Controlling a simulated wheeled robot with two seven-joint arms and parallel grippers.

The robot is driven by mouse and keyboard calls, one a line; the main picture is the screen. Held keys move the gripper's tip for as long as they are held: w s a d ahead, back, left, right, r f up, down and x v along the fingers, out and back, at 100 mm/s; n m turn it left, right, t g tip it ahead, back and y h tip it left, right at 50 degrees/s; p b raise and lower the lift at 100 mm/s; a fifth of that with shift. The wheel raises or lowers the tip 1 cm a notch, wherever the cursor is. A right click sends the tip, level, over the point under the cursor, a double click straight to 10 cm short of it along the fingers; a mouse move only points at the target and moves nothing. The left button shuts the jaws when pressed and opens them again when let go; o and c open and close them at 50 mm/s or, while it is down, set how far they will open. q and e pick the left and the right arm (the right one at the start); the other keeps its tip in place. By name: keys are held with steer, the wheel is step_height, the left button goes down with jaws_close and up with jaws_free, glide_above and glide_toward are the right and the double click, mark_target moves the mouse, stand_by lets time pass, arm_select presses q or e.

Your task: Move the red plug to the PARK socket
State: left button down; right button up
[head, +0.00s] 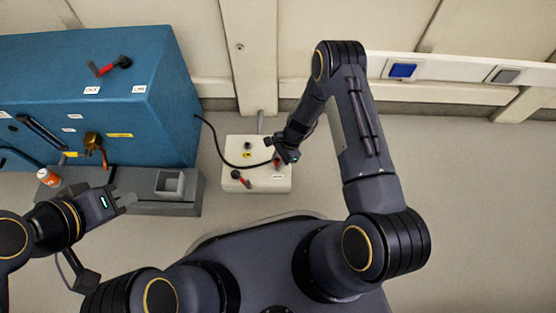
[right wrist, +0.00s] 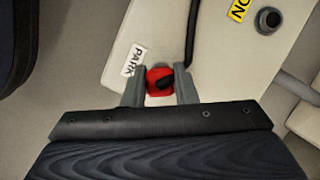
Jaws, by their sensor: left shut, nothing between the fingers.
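The red plug (head: 277,163) is at the right side of a pale box (head: 258,185), with a black cable running to it. In the right wrist view the red plug (right wrist: 158,74) sits between the fingers of my right gripper (right wrist: 159,88), with a finger against each side. The PARK label (right wrist: 133,61) is right beside it. The socket under the plug is hidden, so I cannot tell how far it is seated. An empty dark socket (right wrist: 268,19) is near a yellow label. My left gripper (head: 124,200) is shut and empty, left of the box.
A blue cabinet (head: 170,120) with a red-handled switch (head: 108,66) stands at the left. A grey bench (head: 150,207) with a square tray (head: 170,183) is in front of it. A red lever (head: 240,178) is on the pale box. Floor at right is clear.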

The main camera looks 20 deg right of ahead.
steer(key=o, duration=0.4)
steer(key=shift+o, duration=0.2)
steer(key=p+v, duration=0.3)
steer(key=v, duration=0.4)
steer(key=shift+d+r, duration=0.2)
steer(key=shift+r, duration=0.15)
